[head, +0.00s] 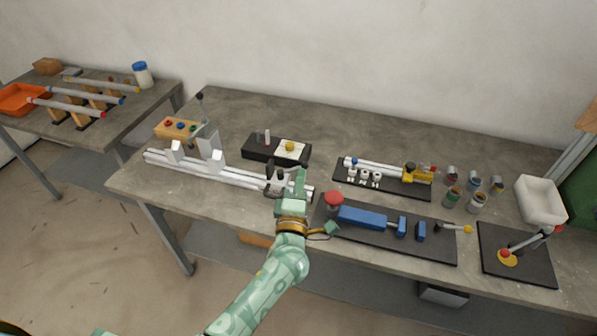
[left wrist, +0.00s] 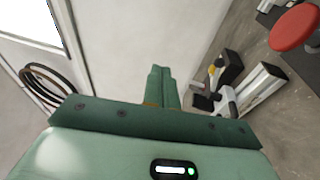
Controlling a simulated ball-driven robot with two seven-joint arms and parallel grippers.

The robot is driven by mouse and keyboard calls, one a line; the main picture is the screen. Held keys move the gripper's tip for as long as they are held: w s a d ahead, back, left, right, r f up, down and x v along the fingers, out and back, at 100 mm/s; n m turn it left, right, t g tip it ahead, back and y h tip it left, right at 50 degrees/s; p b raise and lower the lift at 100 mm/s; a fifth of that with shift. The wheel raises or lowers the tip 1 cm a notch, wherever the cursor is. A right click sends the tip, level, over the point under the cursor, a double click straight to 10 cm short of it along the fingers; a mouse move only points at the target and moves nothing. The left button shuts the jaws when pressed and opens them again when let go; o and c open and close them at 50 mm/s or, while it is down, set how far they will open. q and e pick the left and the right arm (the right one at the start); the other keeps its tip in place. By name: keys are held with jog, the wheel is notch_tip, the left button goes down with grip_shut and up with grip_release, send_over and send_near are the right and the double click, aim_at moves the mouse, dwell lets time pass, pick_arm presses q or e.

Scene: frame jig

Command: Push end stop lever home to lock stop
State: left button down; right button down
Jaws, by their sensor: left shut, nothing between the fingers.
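The end stop (head: 274,180) is a dark block on the right part of the pale twin-rail jig (head: 215,173) in the head view. My left gripper (head: 301,174) is shut and empty, just to the right of the end stop. In the left wrist view its closed fingers (left wrist: 161,76) point toward a pale wall. Dark and pale parts around the rail end (left wrist: 262,84) lie to the right of the fingers there, with a small yellow tip. I cannot tell the lever's position or whether the fingers touch it. My right gripper is out of view.
A red round button (head: 333,198) and a blue vice (head: 362,217) stand right of the gripper. A black box with a yellow knob (head: 290,146) sits behind the rail. Several cans and a white bin (head: 540,201) are at the right. The back of the table is clear.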

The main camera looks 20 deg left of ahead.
pick_arm(q)
jog(key=shift+s+d+r+p, duration=0.2)
jog(key=shift+s+r+p, duration=0.05)
jog(key=shift+s, duration=0.35)
jog(key=shift+s+d+r+p, duration=0.15)
jog(key=shift+s+r+p, duration=0.1)
jog(key=shift+s, duration=0.35)
